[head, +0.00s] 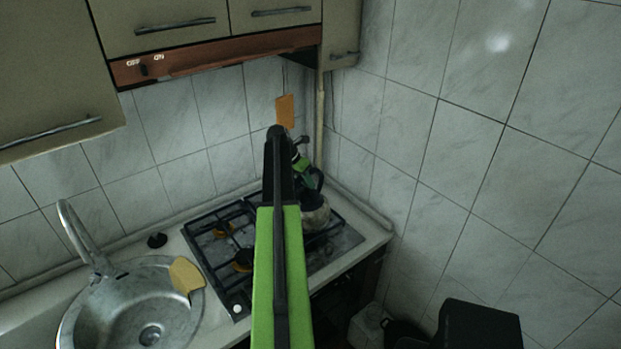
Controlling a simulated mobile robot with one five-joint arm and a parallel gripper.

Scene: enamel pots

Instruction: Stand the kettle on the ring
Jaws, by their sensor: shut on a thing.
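The kettle (316,216), a dull metal pot with a dark handle, is at the right part of the black gas hob (217,281), partly behind my arm. My gripper (306,172) is at the kettle's dark handle and is shut on it; my arm hides much of the grip. I cannot tell whether the kettle's base touches the hob. The hob has black grates and orange-brown burners, one at the front left (243,260) and one at the back left (222,230). I cannot tell which one is the ring.
A round metal sink (112,318) with a tall tap (78,232) is left of the hob. A yellow flat piece (187,275) lies at its rim. An orange flat piece (285,111) shows against the back wall. Cupboards and a brown hood (215,57) hang above; a tiled wall closes the right.

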